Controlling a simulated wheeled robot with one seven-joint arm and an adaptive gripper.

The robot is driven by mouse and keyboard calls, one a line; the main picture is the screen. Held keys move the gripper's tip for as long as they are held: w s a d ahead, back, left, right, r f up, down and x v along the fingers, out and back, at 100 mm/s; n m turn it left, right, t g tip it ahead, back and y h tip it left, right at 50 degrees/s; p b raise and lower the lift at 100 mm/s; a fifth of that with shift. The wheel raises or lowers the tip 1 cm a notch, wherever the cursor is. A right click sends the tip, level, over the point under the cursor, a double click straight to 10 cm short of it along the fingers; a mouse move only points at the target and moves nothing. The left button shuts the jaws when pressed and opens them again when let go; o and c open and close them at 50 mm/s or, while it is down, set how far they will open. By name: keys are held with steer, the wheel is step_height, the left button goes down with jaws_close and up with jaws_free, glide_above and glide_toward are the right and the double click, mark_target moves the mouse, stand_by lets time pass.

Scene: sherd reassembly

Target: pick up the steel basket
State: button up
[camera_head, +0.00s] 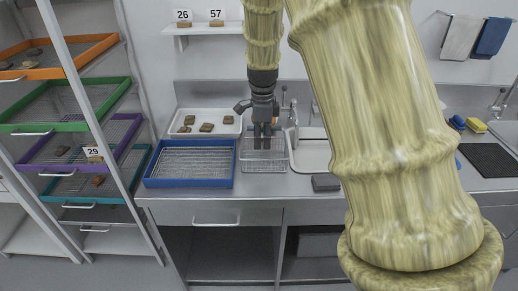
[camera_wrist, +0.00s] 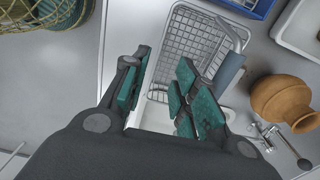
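The steel basket (camera_head: 278,164) is a wire mesh basket on the counter, between the blue tray and the sink. In the wrist view its mesh (camera_wrist: 190,40) lies beyond my fingertips, and a bar handle with a grey-blue grip (camera_wrist: 229,69) shows at its right side. My gripper (camera_head: 263,143) points down over the basket in the head view and partly covers it. In the wrist view its two teal-padded fingers (camera_wrist: 164,62) are apart, with nothing seen held between them. The handle's grip is to the right of the right finger. Whether they touch is unclear.
A blue-rimmed tray (camera_head: 190,184) is left of the basket, with a white sherd tray (camera_head: 177,128) behind it. The sink (camera_head: 312,158), tap (camera_head: 293,115) and a dark block (camera_head: 326,183) are to the right. A brown jar (camera_wrist: 284,100) shows in the wrist view.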

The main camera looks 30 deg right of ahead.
glide_above(264, 172)
step_height(264, 172, down, 5)
steer(key=shift+r+p, duration=0.15)
steer(key=shift+p, duration=0.2)
steer(key=shift+s+f+p, duration=0.1)
steer(key=shift+f+p, duration=0.25)
steer(key=shift+f, duration=0.3)
steer(key=f, duration=0.3)
steer(key=shift+w+d+f+p, duration=0.15)
steer(key=shift+w+p, duration=0.1)
steer(key=shift+p, duration=0.15)
steer(key=shift+s+f, duration=0.1)
steer(key=shift+f, duration=0.2)
jaws_close()
